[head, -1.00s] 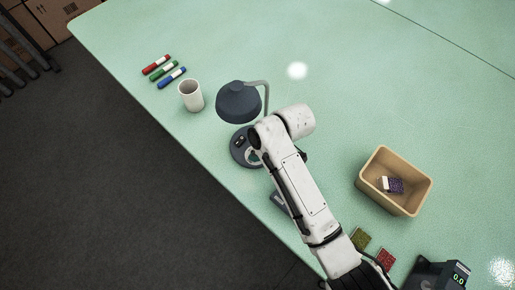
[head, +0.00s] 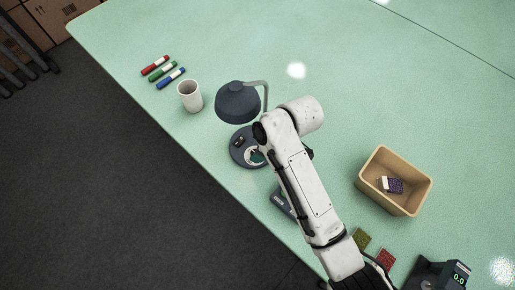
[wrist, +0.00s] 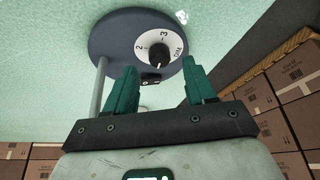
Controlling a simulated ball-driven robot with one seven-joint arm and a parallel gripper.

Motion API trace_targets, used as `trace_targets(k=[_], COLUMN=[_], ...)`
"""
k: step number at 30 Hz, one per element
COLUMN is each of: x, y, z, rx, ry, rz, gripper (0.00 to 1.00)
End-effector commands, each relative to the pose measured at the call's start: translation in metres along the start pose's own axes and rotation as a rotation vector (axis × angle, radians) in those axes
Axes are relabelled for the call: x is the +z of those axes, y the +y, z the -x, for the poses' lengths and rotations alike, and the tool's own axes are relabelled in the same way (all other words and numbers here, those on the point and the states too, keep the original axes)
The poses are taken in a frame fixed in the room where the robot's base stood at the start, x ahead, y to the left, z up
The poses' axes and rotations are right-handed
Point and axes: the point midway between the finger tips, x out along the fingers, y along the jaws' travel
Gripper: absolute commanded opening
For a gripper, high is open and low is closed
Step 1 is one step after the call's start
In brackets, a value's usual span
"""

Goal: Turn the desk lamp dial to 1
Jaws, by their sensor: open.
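The desk lamp (head: 238,103) has a dark blue-grey shade on a bent grey stem, above a round dark base (head: 238,158). In the wrist view the base (wrist: 105,38) carries a white dial plate (wrist: 146,42) with the marks 2, 3 and DIM showing. A black knob (wrist: 157,57) sits at the plate's centre; I cannot tell which mark it points to. My gripper (wrist: 158,67) is open, its two teal fingers apart on either side of the knob's line, with nothing between them. In the head view my arm partly hides the gripper (head: 257,157) beside the base.
A tan bin (head: 375,192) holding a small block stands right. A dark device (head: 282,201) lies close to my arm. The green table's edge runs below the lamp.

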Motion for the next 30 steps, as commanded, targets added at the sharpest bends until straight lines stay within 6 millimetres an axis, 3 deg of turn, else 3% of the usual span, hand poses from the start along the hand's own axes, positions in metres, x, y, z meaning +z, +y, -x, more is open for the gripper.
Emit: trace_targets(k=[6,12,30], x=[0.000,0.000,0.000], y=[0.001,0.001,0.001], z=[0.043,0.070,0.077], rx=[0.003,0.003,0.001], ry=[0.003,0.002,0.000], rz=[-0.001,-0.001,-0.001], gripper=[0.55,0.55,0.55])
